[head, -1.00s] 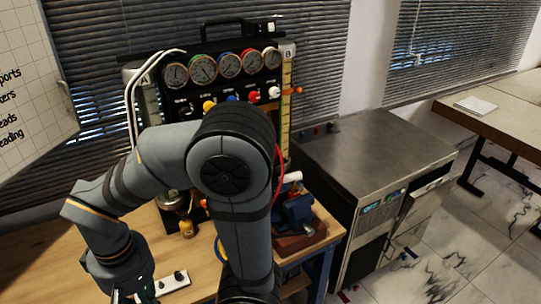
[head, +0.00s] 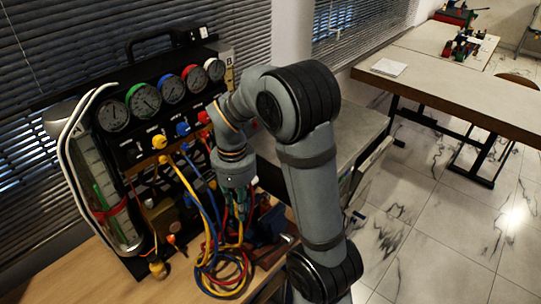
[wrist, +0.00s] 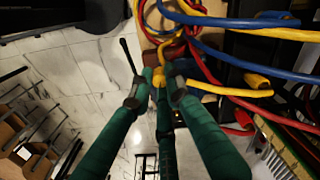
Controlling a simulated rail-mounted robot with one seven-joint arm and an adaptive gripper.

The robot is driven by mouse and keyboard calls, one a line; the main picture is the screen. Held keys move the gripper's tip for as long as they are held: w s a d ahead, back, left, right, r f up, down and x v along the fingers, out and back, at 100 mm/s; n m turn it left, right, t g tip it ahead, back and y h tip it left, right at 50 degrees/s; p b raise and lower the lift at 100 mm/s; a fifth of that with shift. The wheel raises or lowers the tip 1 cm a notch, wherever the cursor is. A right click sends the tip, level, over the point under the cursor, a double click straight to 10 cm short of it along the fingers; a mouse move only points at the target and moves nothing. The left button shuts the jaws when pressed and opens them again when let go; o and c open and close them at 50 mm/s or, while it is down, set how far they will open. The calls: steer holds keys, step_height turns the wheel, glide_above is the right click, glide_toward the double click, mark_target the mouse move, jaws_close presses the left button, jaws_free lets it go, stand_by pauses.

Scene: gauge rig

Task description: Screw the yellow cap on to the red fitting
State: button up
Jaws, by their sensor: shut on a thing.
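My gripper (head: 240,205) hangs in front of the right part of the gauge panel, above a bundle of hoses. In the wrist view its green fingers (wrist: 157,90) are closed around a small yellow piece (wrist: 158,77), which looks like the yellow cap; the fingers partly hide it. A red fitting (head: 204,117) sits on the panel, right of a blue one (head: 183,129) and a yellow one (head: 159,141); I cannot tell whether it is the task's red fitting. A red piece (wrist: 237,130) also shows at lower right in the wrist view. The held piece is hidden in the head view.
Red, blue and yellow hoses (head: 222,270) coil on the wooden bench just below my gripper. A blue vise (head: 272,222) stands to their right. A small yellow-topped item (head: 158,268) stands at the panel's foot. A metal cabinet (head: 345,135) lies behind my arm.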

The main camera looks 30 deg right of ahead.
mark_target(265, 196)
steer(key=w+d+m+p, duration=0.2)
steer(key=d, duration=0.1)
steer(key=w+d+r+m+p, duration=0.1)
steer(key=w+d+m+p, duration=0.1)
steer(key=d, duration=0.2)
steer(key=w+d+r+m+p, duration=0.1)
steer(key=w+d+m+p, duration=0.1)
steer(key=d+m, duration=0.1)
steer(key=shift+w+d, duration=0.15)
steer(key=shift+d, duration=0.45)
steer(key=shift+f+b, duration=0.1)
steer(key=shift+b, duration=0.3)
step_height(265, 196, down, 5)
steer(key=b, duration=0.4)
steer(key=shift+b, duration=0.4)
steer(key=shift+f+b, duration=0.1)
steer(key=shift+b, duration=0.3)
steer(key=shift+f+b, duration=1.05)
steer(key=shift+f, duration=0.15)
stand_by(0.8)
stand_by(0.4)
